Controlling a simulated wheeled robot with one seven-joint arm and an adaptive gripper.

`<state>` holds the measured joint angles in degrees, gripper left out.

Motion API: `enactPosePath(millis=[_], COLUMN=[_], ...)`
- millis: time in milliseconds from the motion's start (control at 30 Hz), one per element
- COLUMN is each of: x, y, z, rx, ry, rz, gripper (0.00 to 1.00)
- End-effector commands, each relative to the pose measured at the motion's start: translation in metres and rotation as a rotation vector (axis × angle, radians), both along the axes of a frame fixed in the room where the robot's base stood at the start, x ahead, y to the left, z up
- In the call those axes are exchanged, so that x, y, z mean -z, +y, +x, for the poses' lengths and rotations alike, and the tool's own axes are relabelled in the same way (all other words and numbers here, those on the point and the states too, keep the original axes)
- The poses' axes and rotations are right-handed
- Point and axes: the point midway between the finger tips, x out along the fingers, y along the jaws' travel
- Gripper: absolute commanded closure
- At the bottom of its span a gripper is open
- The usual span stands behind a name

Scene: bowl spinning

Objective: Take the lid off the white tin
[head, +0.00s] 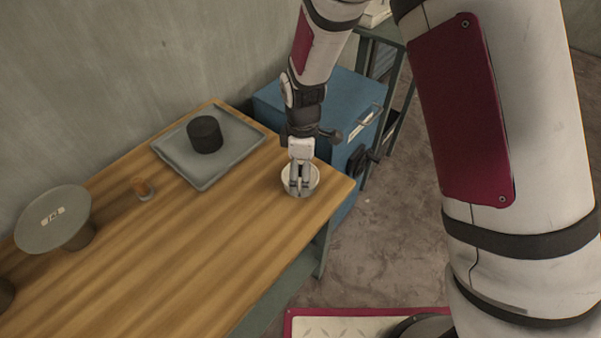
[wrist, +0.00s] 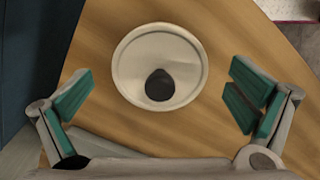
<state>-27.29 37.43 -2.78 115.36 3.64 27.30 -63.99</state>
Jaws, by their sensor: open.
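The white tin (head: 311,180) stands near the right corner of the wooden table in the head view, partly hidden behind my fingers. In the wrist view its round white top (wrist: 135,65) shows a raised rim and a dark knob (wrist: 160,85) near the middle, so the lid appears to be on. My gripper (head: 299,190) points down over the tin. In the wrist view my gripper (wrist: 161,75) is open, with one finger on each side of the tin and clear space between fingers and rim. It holds nothing. How high the fingertips are above the lid is hard to tell.
On the wooden table (head: 200,245) lies a grey tray (head: 177,165) holding a black cylinder (head: 205,134). A grey turntable (head: 50,222) and a small orange-brown object (head: 143,188) are to the left. A blue cabinet (head: 340,100) stands behind the tin. The table's front middle is clear.

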Motion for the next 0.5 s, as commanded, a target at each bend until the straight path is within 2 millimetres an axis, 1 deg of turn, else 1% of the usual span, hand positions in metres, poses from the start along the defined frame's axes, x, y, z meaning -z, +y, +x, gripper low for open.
enactPosePath(millis=[100, 267, 300, 333, 400, 500], x=[-0.0003, -0.0005, -0.0005, -0.0005, -0.0003, 0.0003], y=[0.0001, 0.0001, 0.0001, 0.0001, 0.0, -0.0001], z=[0.0001, 0.0001, 0.0001, 0.0, 0.0, 0.0001], rx=[0.0, 0.0, 0.0, 0.0, 0.0, 0.0], ry=[0.0, 0.0, 0.0, 0.0, 0.0, 0.0], rz=[0.0, 0.0, 0.0, 0.0, 0.0, 0.0], gripper=[0.0, 0.36, 0.45, 0.51, 0.56, 0.57])
